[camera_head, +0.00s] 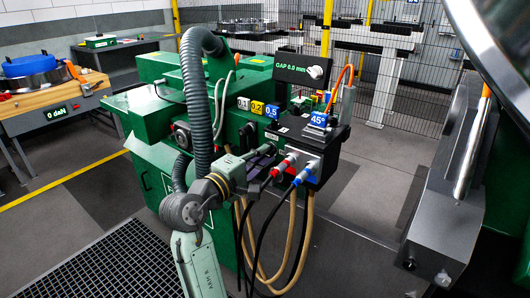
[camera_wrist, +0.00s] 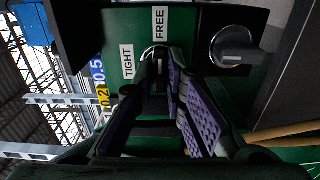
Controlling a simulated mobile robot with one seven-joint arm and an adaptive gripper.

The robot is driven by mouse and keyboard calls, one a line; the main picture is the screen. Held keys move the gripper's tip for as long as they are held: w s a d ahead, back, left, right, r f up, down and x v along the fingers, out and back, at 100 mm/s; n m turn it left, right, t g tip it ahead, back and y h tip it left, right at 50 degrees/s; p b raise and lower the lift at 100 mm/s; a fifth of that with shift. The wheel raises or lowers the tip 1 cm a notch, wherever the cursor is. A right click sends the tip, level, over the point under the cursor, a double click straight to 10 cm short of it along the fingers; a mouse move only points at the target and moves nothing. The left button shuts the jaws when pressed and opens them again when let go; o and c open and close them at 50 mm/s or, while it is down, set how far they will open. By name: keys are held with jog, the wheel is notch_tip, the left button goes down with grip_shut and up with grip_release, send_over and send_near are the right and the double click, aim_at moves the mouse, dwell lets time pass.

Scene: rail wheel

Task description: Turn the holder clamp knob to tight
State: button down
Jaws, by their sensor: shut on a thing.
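In the wrist view the holder clamp knob (camera_wrist: 155,52) is on a green panel between a TIGHT label (camera_wrist: 127,62) and a FREE label (camera_wrist: 160,25). The purple-padded fingers of my gripper (camera_wrist: 160,68) are closed on it. They cover most of the knob, so I cannot tell exactly where it points. The knob itself is hidden in the head view.
A second grey knob (camera_wrist: 236,48) sits close to the right of the fingers in the wrist view. Red and blue connectors with hoses (camera_head: 285,162) hang beside my gripper in the head view. A display (camera_head: 276,67) reads GAP 0.0 mm. A grey wheel-side unit (camera_head: 447,200) stands at right.

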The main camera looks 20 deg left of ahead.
jog(key=shift+r+n+p, duration=0.15)
jog(key=shift+n+p, duration=0.35)
jog(key=shift+p, duration=0.5)
jog(key=n, duration=0.3)
jog(key=shift+n, duration=0.3)
jog(key=n, duration=0.4)
jog(key=shift+n, duration=0.3)
